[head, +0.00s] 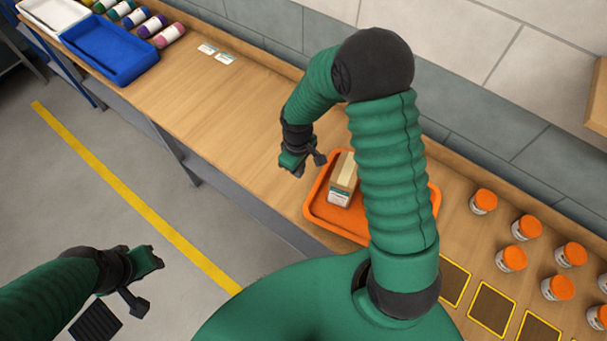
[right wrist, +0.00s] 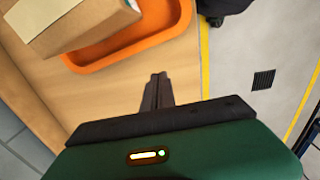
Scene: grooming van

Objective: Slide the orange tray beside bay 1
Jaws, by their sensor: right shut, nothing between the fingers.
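The orange tray (head: 315,208) lies on the wooden bench in the head view, partly hidden behind my right arm. A cardboard box (head: 344,177) with a white label stands in it. The tray (right wrist: 150,47) and box (right wrist: 75,22) also show at the top of the right wrist view. My right gripper (head: 319,158) is shut and empty, just left of the tray and apart from it; its fingers show together in the right wrist view (right wrist: 157,84). My left gripper (head: 137,303) looks shut and empty, over the floor. Yellow-outlined dark bays (head: 492,308) lie right of the tray; no bay numbers are readable.
Several orange-lidded jars (head: 511,259) stand right of the tray, behind the bays. A blue tray (head: 108,52), white tray (head: 52,14) and colored bottles (head: 154,25) are at the far left. Two cards (head: 224,58) lie near the wall. The bench left of the orange tray is clear.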

